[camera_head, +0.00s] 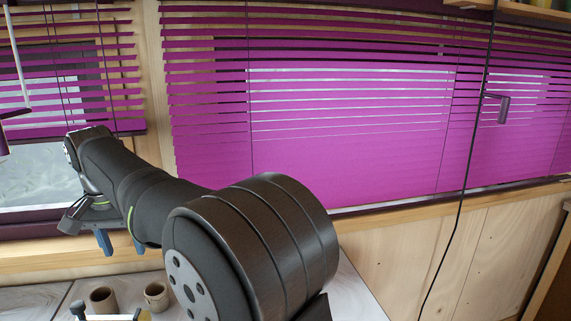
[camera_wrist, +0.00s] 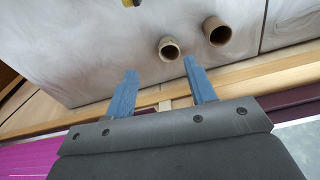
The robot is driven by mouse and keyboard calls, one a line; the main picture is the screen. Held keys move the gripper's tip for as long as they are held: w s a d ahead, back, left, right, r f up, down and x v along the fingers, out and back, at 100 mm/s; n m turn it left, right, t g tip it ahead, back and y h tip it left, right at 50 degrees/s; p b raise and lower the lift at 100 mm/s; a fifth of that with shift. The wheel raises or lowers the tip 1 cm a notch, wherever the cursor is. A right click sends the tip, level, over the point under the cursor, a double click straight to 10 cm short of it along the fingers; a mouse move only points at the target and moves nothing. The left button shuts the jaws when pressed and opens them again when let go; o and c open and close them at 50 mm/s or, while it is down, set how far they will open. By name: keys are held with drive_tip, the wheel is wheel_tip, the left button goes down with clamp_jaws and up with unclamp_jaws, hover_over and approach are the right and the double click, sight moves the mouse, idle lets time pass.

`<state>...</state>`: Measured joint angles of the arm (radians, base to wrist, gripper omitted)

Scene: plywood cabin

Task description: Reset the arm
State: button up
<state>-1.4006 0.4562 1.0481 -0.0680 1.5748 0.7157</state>
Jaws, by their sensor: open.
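My gripper (camera_head: 119,243) hangs at the far end of my arm at the left of the head view, with its blue fingers pointing down. In the wrist view my gripper (camera_wrist: 158,84) shows two blue fingers spread apart with nothing between them. It is open and empty. My dark arm stretches across the lower middle of the head view and hides part of the counter.
Two brown cardboard-like tubes stand on the marbled counter (camera_wrist: 110,60): one tube (camera_wrist: 169,49) and a second tube (camera_wrist: 217,31). They also show in the head view, one (camera_head: 103,299) left of the other (camera_head: 156,296). Purple blinds (camera_head: 340,150) cover the windows behind. A dark cord (camera_head: 462,200) hangs at the right.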

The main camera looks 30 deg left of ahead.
drive_tip(key=shift+w+d+r, duration=0.1)
drive_tip(key=shift+w+d, duration=0.15)
drive_tip(key=shift+w, duration=0.75)
drive_tip(key=shift+o, duration=1)
drive_tip(key=o, duration=0.9)
drive_tip(key=shift+n+g+h, duration=0.3)
drive_tip(key=shift+n+g, duration=0.1)
drive_tip(key=shift+n, duration=0.2)
drive_tip(key=s+r, duration=0.2)
drive_tip(key=s, duration=0.1)
drive_tip(key=s+r, duration=0.2)
drive_tip(key=s, duration=0.1)
drive_tip(key=s+r, duration=0.1)
drive_tip(key=s, duration=0.2)
drive_tip(key=shift+s+a+r, duration=0.35)
drive_tip(key=shift+s+r, duration=0.05)
wheel_tip(320, 180, down, 10)
drive_tip(key=shift+r, duration=0.2)
drive_tip(key=shift+r, duration=0.1)
wheel_tip(320, 180, up, 10)
drive_tip(key=shift+f, duration=0.1)
